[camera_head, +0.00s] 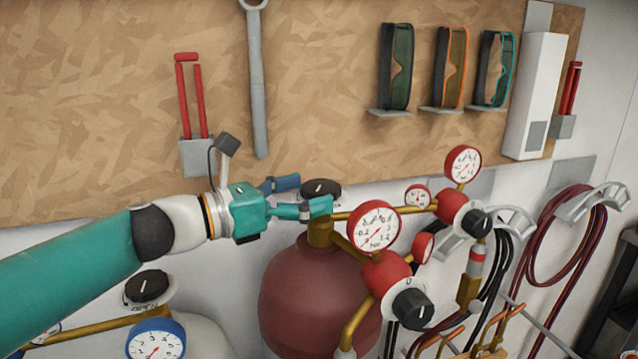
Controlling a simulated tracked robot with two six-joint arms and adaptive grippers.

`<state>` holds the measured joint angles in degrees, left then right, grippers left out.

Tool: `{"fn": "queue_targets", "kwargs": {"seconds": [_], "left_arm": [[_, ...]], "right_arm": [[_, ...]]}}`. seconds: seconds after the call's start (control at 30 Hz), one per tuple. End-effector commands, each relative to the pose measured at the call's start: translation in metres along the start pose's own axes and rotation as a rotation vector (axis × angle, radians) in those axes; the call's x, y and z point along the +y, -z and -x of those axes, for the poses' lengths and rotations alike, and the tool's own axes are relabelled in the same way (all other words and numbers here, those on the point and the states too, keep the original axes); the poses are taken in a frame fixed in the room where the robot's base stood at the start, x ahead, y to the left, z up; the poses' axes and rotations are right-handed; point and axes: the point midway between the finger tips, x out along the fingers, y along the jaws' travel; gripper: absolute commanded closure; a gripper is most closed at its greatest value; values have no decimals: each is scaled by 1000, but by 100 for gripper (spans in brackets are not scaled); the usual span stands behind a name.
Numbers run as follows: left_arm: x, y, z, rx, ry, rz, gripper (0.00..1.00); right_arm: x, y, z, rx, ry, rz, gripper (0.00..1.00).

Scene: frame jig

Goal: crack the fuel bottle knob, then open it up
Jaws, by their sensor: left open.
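The fuel bottle (305,292) is a dark red cylinder standing against the wall, with a brass valve (320,236) on top. Its black knob (321,188), with a white mark, sits on that valve. My left gripper (308,196) comes in from the left with its fingers apart. One finger is in front of the knob and the other is to its left and farther back. The knob's near side is partly hidden by the front finger. I cannot tell whether either finger touches it. My right gripper is not in view.
Red regulators with a large gauge (374,227) and a smaller one (463,167) stand right of the knob. A second bottle with a black knob (147,287) and a blue gauge (156,341) is lower left.

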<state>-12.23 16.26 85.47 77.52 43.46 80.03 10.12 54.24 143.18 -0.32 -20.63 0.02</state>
Motion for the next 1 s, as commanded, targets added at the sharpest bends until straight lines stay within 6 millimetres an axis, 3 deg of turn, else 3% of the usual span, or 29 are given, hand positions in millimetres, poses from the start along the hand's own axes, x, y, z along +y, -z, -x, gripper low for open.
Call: {"fn": "queue_targets", "kwargs": {"seconds": [0.2, 0.57, 0.9, 1.0], "left_arm": [[0, -1, -23, -1, 0, 0, 11], [0, 0, -27, -1, 0, 0, 11], [0, 0, -27, -1, 1, 0, 68], [1, 0, -25, -1, 1, 0, 72]], "right_arm": [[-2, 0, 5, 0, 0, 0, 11], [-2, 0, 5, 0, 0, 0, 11], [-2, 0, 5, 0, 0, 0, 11], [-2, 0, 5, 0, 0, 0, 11]]}}
